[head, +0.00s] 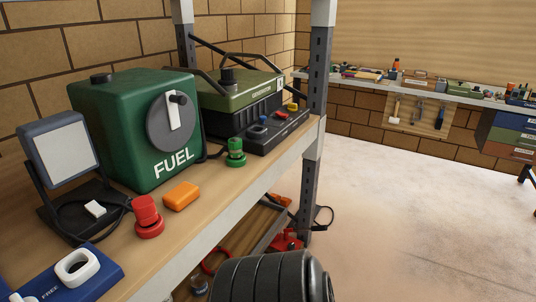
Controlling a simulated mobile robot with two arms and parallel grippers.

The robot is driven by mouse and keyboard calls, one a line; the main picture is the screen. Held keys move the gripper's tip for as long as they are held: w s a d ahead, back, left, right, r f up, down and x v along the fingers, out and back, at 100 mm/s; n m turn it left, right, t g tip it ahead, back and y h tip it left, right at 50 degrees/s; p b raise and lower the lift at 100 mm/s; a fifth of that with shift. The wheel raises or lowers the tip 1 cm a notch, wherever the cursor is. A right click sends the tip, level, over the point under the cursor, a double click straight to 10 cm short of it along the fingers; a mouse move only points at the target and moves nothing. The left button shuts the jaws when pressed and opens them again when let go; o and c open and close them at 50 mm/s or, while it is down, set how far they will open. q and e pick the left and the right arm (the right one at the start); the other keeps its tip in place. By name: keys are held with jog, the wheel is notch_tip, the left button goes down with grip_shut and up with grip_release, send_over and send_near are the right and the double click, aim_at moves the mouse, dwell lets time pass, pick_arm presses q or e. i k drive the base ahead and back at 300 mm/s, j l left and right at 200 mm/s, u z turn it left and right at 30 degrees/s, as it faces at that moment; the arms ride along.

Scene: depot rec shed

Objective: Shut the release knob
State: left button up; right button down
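No part is labelled as the release knob, so I cannot tell for sure which it is. A green fuel box (110,120) marked "FUEL" stands on the shelf at the left.
On the wooden shelf (216,181) are a tilted lamp (60,150), a red knob (146,211), an orange block (181,196), a green knob (235,152) and an olive machine (240,90). A grey post (317,75) stands at right. Open floor lies right.

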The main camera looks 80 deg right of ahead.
aim_at(290, 246)
jog(key=z, duration=2.85)
jog(key=i+l+u, duration=0.2)
jog(key=u, duration=0.3)
jog(key=i+l+u, duration=0.15)
jog(key=l+u, duration=0.15)
jog(key=u, duration=0.2)
